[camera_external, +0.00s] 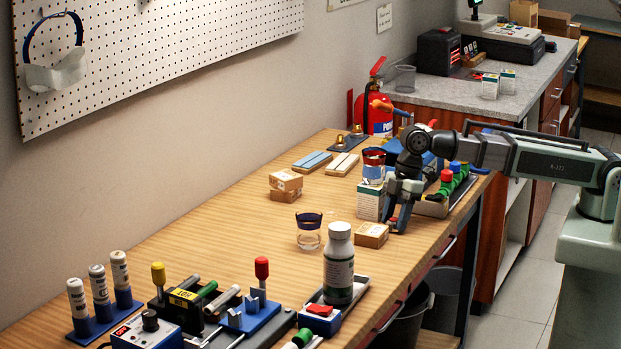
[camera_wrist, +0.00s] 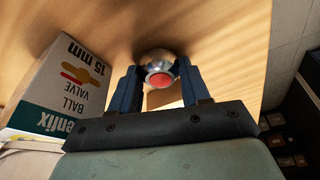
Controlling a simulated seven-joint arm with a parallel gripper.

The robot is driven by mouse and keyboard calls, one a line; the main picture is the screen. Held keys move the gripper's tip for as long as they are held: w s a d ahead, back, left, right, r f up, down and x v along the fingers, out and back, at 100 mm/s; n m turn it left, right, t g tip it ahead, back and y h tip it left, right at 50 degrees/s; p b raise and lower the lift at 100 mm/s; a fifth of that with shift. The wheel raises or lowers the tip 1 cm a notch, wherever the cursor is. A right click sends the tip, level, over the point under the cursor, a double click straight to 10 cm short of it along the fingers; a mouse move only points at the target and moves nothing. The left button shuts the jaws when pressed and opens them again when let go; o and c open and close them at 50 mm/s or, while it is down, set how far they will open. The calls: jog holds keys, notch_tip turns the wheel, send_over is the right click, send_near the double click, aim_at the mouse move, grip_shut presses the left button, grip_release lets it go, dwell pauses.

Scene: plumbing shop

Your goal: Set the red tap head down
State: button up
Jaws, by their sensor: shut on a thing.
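In the wrist view, the red tap head (camera_wrist: 161,79) shows as a round chrome piece with a red disc in its middle. My gripper (camera_wrist: 159,72) has its two blue fingers closed on either side of it. In the external view, my gripper (camera_external: 397,212) is low over the wooden bench near its front edge, just right of the white and green box. The tap head cannot be made out there, and I cannot tell whether it touches the bench top.
The ball valve box (camera_wrist: 65,85) stands close beside my gripper; it also shows in the external view (camera_external: 369,202), with a glass on top. A small cardboard box (camera_external: 372,236) lies in front. Coloured-capped items (camera_external: 447,182) stand right. Bench top (camera_external: 265,230) is clear towards the left.

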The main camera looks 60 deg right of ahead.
jog(key=c, duration=0.6)
